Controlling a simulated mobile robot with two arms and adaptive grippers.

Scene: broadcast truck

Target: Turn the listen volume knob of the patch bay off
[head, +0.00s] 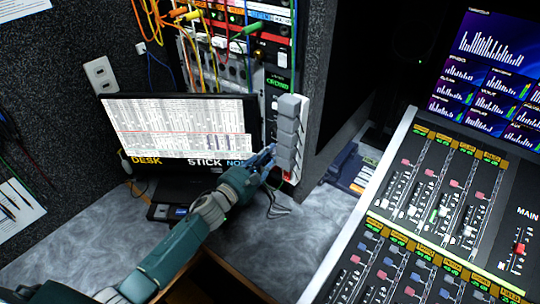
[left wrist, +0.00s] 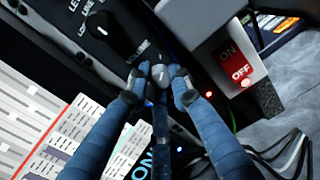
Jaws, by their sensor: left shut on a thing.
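The patch bay (head: 272,75) stands in the rack at the top centre of the head view, with coloured cables in it. My left gripper (head: 268,155) reaches to its lower part, beside the monitor's right edge. In the left wrist view my left gripper (left wrist: 160,80) is shut on a small grey knob (left wrist: 159,72) with a pale pointer line. The word VOLUME is printed just above this knob, so it looks like the listen volume knob. The fingertips hide its sides. A larger black knob (left wrist: 108,30) sits to its upper left, apart from the fingers. My right gripper is not in view.
A grey power strip with plugs (head: 289,135) stands close to the right of my left gripper. Its red switch (left wrist: 236,66) reads ON and OFF. A monitor (head: 180,130) stands at left. Dark cables (head: 275,205) hang below. A mixing console (head: 430,210) fills the right.

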